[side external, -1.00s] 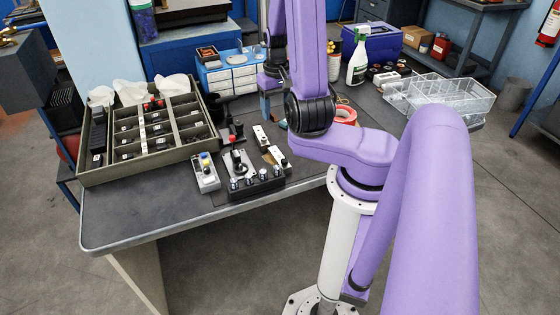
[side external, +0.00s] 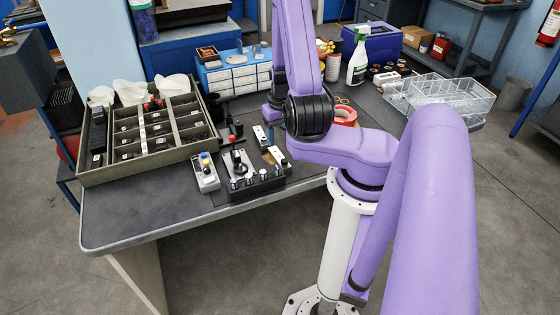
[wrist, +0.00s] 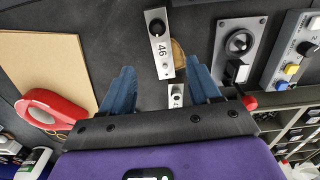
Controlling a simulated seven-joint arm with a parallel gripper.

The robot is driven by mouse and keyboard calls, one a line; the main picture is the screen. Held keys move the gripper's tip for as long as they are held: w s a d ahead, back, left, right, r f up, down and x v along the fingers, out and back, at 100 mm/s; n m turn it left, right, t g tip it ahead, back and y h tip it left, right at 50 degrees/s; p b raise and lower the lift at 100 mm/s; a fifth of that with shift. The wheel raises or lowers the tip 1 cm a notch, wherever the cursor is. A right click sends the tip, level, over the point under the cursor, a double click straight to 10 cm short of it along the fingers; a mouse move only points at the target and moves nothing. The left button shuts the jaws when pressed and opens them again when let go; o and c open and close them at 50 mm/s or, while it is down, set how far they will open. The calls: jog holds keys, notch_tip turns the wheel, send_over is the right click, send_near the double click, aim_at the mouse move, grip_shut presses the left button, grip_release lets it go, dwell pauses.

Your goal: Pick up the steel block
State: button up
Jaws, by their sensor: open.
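A silver-grey steel block (wrist: 159,42) with a black knob and the label 46 lies on the dark bench in the wrist view. A second, smaller-looking pale labelled block (wrist: 176,96) shows partly between my fingers. In the side view, two such blocks (side external: 262,137) (side external: 281,157) lie beside the dark fixture; I cannot tell which one is labelled 46. My gripper (wrist: 162,88) is open, with its blue fingers apart and nothing held. The 46 block lies ahead of the fingertips, towards the right finger. The side view mostly hides my gripper behind my arm.
A brown round piece (wrist: 178,58) lies against the 46 block. A joystick box (wrist: 238,45) and a button box (wrist: 292,48) stand to the right. A red tape roll (wrist: 50,110) and a cardboard sheet (wrist: 50,65) are left. A compartment tray (side external: 150,170) stands further off.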

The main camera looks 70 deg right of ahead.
aim_at(280, 158)
jog(key=shift+a+f, duration=0.15)
jog(key=shift+f, duration=3.8)
jog(key=shift+c, duration=0.3)
grip_shut()
